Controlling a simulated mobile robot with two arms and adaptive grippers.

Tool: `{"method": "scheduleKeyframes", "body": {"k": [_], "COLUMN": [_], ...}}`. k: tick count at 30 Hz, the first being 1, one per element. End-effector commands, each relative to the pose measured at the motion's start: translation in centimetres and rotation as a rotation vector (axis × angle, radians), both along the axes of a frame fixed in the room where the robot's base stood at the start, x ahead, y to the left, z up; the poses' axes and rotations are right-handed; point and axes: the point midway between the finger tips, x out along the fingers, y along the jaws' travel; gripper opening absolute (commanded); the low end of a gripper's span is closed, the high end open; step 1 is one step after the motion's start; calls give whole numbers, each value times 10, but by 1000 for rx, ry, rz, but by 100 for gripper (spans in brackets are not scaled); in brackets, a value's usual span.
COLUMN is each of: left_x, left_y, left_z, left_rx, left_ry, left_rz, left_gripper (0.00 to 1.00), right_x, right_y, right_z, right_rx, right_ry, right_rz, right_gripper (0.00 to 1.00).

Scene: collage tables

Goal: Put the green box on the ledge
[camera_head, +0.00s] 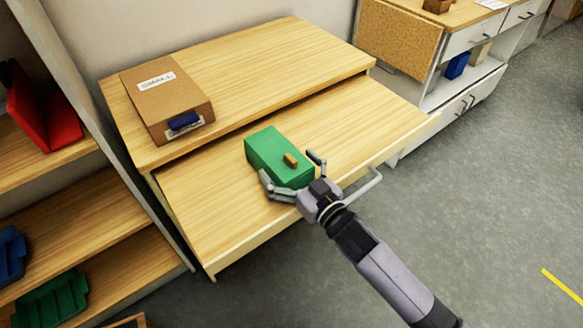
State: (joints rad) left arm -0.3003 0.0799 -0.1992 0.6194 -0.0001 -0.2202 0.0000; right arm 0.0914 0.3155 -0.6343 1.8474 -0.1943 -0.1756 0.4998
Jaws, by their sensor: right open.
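The green box (276,150) sits on the lower, pulled-out wooden surface (215,220) of the desk, with a small brown piece on it. My right gripper (291,174) is open at the near end of the green box, with one finger on each side of that end. I cannot tell whether the fingers touch it. The raised wooden ledge (270,65) runs behind and above the lower surface. My left gripper is not in view.
A cardboard box (166,103) marked SMALL stands at the left of the ledge, with a dark blue item at its front. The ledge's middle and right are clear. A shelf at left holds a red bin (42,112). A white cabinet (470,84) stands at the right.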

Motion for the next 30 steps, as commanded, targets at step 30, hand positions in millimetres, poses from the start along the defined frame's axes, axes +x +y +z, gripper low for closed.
{"method": "scheduleKeyframes", "body": {"k": [30], "left_x": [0], "left_y": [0], "left_z": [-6], "left_rx": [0], "left_ry": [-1], "left_rz": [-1], "left_gripper": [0], "right_x": [-99], "right_y": [-68], "right_z": [3], "right_rx": [0], "right_ry": [-1], "right_rz": [-1], "right_gripper": [95]}}
